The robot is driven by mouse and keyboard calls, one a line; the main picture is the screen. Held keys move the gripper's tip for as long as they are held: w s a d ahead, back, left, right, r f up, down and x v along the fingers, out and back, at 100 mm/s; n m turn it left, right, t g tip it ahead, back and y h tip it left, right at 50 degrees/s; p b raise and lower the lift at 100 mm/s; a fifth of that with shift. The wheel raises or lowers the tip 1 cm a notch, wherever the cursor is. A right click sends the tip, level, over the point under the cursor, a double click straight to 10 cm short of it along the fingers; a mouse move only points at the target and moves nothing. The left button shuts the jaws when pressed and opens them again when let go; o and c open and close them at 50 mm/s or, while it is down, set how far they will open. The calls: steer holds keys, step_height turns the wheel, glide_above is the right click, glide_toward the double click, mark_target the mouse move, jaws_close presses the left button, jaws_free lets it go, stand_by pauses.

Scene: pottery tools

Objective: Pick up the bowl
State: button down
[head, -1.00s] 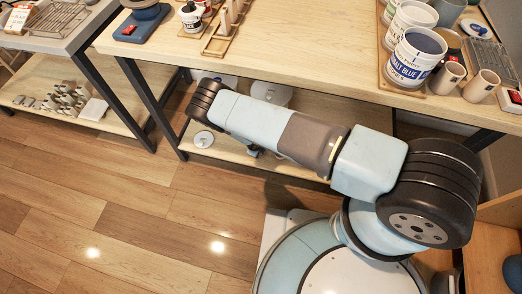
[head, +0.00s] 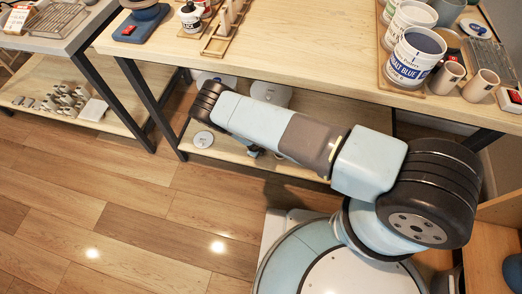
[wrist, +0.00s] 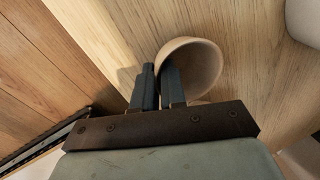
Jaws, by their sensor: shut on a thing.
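The bowl (wrist: 205,58) is pale beige and shows in the wrist view just ahead of the gripper, over a light wooden surface. My gripper (wrist: 159,72) is shut on the bowl's wall at its left side. The right finger is inside the rim and the left finger outside. The fingers hide part of the near left rim. I cannot tell if the bowl touches the wood. In the head view I cannot make out the bowl or the fingers; my arm reaches towards the lower shelf under the table.
The lower shelf (head: 286,164) lies under the wooden tabletop (head: 310,50), with a dark table leg (head: 150,108) at the left. White round items stand behind my arm. A white object (wrist: 304,22) is at the wrist view's upper right. Paint tubs (head: 414,60) stand above.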

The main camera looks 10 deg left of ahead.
steer(key=shift+s, duration=0.1)
steer(key=shift+r, duration=0.5)
steer(key=s+d+r, duration=0.6)
steer(key=s+r, duration=0.6)
steer(key=shift+s+d, duration=0.15)
steer(key=shift+d, duration=0.05)
steer(key=shift+s, duration=0.1)
